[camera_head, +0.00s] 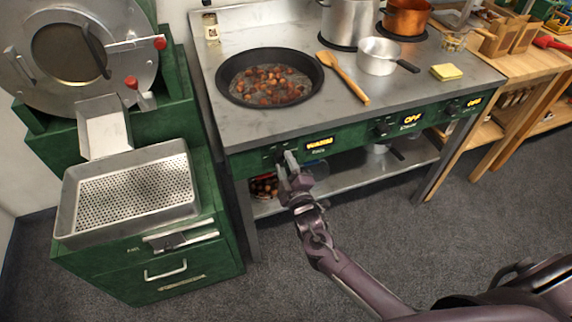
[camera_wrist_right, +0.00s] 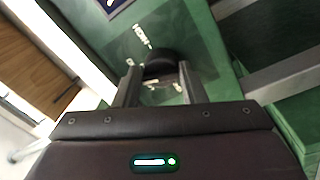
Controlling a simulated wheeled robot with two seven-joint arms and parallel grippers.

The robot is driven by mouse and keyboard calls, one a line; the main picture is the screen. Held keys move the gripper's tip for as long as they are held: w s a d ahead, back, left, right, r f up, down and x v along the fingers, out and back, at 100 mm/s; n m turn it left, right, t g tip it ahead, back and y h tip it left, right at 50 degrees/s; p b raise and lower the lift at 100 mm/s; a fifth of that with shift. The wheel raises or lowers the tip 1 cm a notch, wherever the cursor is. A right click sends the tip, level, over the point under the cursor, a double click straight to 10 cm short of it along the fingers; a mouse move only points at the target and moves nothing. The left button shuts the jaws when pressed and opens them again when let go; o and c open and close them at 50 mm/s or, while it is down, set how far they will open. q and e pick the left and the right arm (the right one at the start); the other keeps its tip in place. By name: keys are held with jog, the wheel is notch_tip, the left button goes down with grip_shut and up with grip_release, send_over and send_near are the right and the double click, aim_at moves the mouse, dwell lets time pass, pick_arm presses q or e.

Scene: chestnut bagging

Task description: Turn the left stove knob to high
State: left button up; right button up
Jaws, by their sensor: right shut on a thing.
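The stove (camera_head: 340,108) has a green front panel with several dark knobs, each beside a small lit display. My right gripper (camera_head: 290,163) is at the left end of this panel, over the left knob, which it mostly hides in the head view. In the right wrist view the round dark knob (camera_wrist_right: 160,64) sits between the two fingers of my right gripper (camera_wrist_right: 158,84), which is shut on it. The left display (camera_head: 319,143) shows yellow letters that look like "WARM". My left gripper is not in view.
A black pan (camera_head: 228,88) of chestnuts stands on the stove above the left knob, with a wooden spoon (camera_head: 345,78) and a small saucepan (camera_head: 378,57) to its right. A perforated tray (camera_head: 68,205) stands on the green cabinet at left. Other knobs (camera_head: 381,129) are further right.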

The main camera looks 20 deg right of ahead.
jog(key=m, duration=0.7)
jog(key=m+h+p, duration=0.1)
jog(key=m, duration=0.3)
jog(key=shift+s+a+f+m+g, duration=0.1)
jog(key=shift+a+f+m+g, duration=0.15)
jog(key=shift+m+g, duration=0.05)
jog(key=shift+m, duration=1.8)
jog(key=shift+a, duration=0.1)
jog(key=o, duration=0.8)
jog(key=shift+o, duration=0.7)
jog(key=shift+r, duration=0.15)
